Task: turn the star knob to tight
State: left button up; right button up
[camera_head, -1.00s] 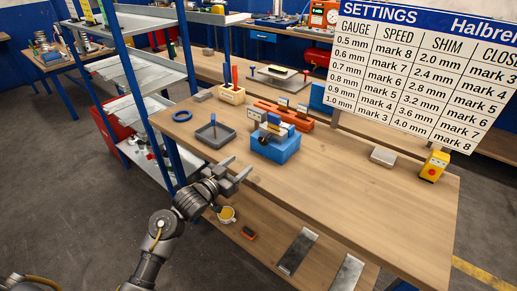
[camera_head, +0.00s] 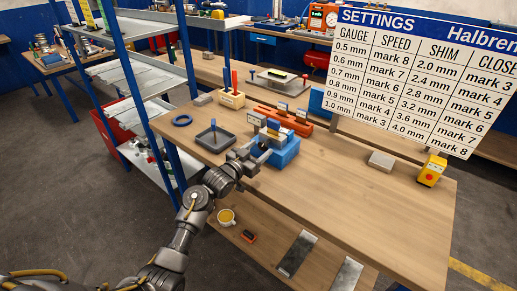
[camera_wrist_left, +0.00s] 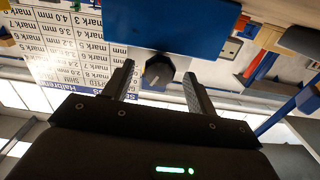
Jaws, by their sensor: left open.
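A blue device (camera_head: 283,154) stands on the workbench and carries smaller parts on top. In the left wrist view, which is upside down, its blue body (camera_wrist_left: 175,25) fills the top middle. A dark knob (camera_wrist_left: 157,73) with a light mark line sticks out from it. My left gripper (camera_head: 257,153) is at the near left side of the device. Its two fingers are open, one on each side of the knob, with visible gaps. In the head view the gripper hides the knob. My right gripper is not in view.
A grey tray (camera_head: 213,139) with a blue-handled tool and a blue ring (camera_head: 182,120) lie to the left. An orange-red fixture (camera_head: 290,119) is behind the device. The bench's (camera_head: 350,200) right half is mostly clear.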

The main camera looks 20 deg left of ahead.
pick_arm(q)
jog(key=shift+w+d, duration=0.1)
jog(key=shift+w, duration=0.1)
jog(key=c, duration=1)
